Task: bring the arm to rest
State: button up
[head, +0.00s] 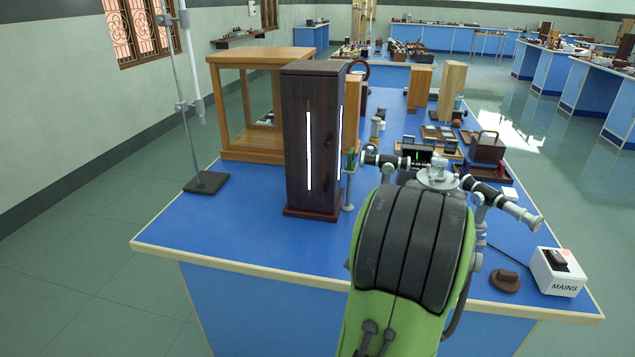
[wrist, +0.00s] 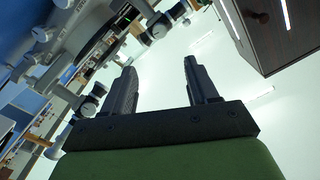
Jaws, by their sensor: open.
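My arm, a green link with a black ribbed band, rises from the bottom of the head view in front of the bench's near edge. My gripper (wrist: 159,64) shows in the wrist view with its two black fingers apart and nothing between them. In the head view the gripper is hidden by the arm. The spectrometer (head: 437,178), with grey and black tubes, stands on the blue bench (head: 220,225) just behind the arm. It also shows tilted at the upper left of the wrist view (wrist: 97,32). I cannot tell the gap between gripper and spectrometer.
A tall dark lamp box (head: 310,140) with lit slits stands left of the arm; a wooden frame (head: 262,150) is behind it. A stand (head: 206,182) is at the left. A white mains box (head: 560,272) sits front right. The bench's front left is clear.

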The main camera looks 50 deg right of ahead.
jog(key=shift+w, duration=0.1)
jog(key=w+a+n+t+y, duration=0.4)
jog(key=w+a+n+y, duration=0.2)
jog(key=w+a, duration=0.45)
jog(key=w+a+n+y, duration=0.3)
jog(key=a+n+y, duration=0.3)
jog(key=a, duration=0.8)
jog(key=s+a+f+n+g+y, duration=0.2)
jog(key=s+a+n+g+y, duration=0.35)
jog(key=s+a, duration=1.15)
notch_tip(320, 180, up, 17)
jog(key=n+g+h+p, duration=0.1)
jog(key=p, duration=1.6)
jog(key=shift+w+d+p, duration=0.3)
jog(key=shift+w+d, duration=0.05)
jog(key=shift+w, duration=0.05)
jog(key=shift+h, duration=0.25)
